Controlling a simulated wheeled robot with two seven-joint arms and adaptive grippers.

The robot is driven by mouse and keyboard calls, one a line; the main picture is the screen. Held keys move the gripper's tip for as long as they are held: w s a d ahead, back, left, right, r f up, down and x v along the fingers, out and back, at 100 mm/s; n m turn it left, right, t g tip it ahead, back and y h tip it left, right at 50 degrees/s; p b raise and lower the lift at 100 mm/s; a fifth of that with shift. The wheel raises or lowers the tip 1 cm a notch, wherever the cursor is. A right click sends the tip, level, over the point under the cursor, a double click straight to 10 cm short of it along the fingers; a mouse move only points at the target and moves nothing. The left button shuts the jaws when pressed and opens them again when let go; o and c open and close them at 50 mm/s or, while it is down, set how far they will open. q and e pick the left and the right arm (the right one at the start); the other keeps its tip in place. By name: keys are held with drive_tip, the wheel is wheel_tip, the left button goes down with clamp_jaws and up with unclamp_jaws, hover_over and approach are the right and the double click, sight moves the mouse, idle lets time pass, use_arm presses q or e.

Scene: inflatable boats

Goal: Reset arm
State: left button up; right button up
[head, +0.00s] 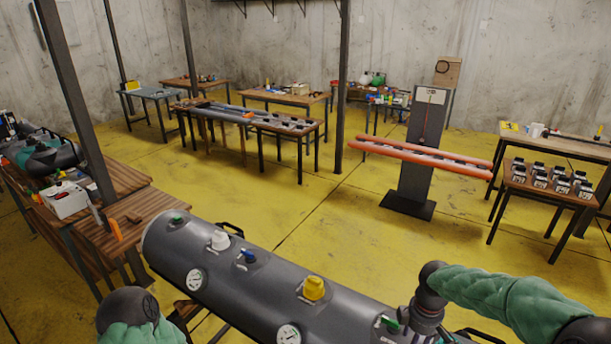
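A large grey inflatable boat tube (260,268) lies across the lower middle in the head view, with gauges and white, blue, yellow and green valve parts on its top. My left arm shows at the bottom left as a green sleeve and a dark round joint; its gripper is not visible. My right arm comes in from the right in a green sleeve and bends down at a dark joint beside the right end of the tube. Its fingers cannot be made out there, and whether they touch the tube cannot be told.
A slatted wooden table (125,222) stands at the left with a white box (66,200). A dark stand (420,165) has orange tubes across it. A small table (540,193) with several small devices is at the right. Yellow floor is open beyond the tube.

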drive_tip(key=s+a+f+m+y+b, duration=0.1)
drive_tip(key=s+a+f+m+b, duration=0.1)
drive_tip(key=a+f, duration=0.35)
drive_tip(key=s+a+f+m+y+b, duration=0.1)
drive_tip(key=s+a+f+b, duration=0.15)
drive_tip(key=f, duration=0.65)
drive_tip(key=s+a+f+m+y+b, duration=0.1)
drive_tip(key=a+f+m+b, duration=0.15)
drive_tip(key=f, duration=0.55)
use_arm(q)
wheel_tip(320, 180, down, 14)
drive_tip(key=b, duration=0.7)
drive_tip(key=shift+s+f, duration=0.2)
drive_tip(key=shift+s, duration=0.1)
use_arm(e)
drive_tip(key=s+a+f+m, duration=0.4)
drive_tip(key=s+f, duration=0.3)
drive_tip(key=f, duration=0.1)
drive_tip(key=s+a+f+m+y, duration=0.1)
drive_tip(key=s+a+f+m, duration=0.3)
drive_tip(key=s+f, duration=0.3)
wheel_tip(320, 180, down, 3)
drive_tip(key=shift+r, duration=0.2)
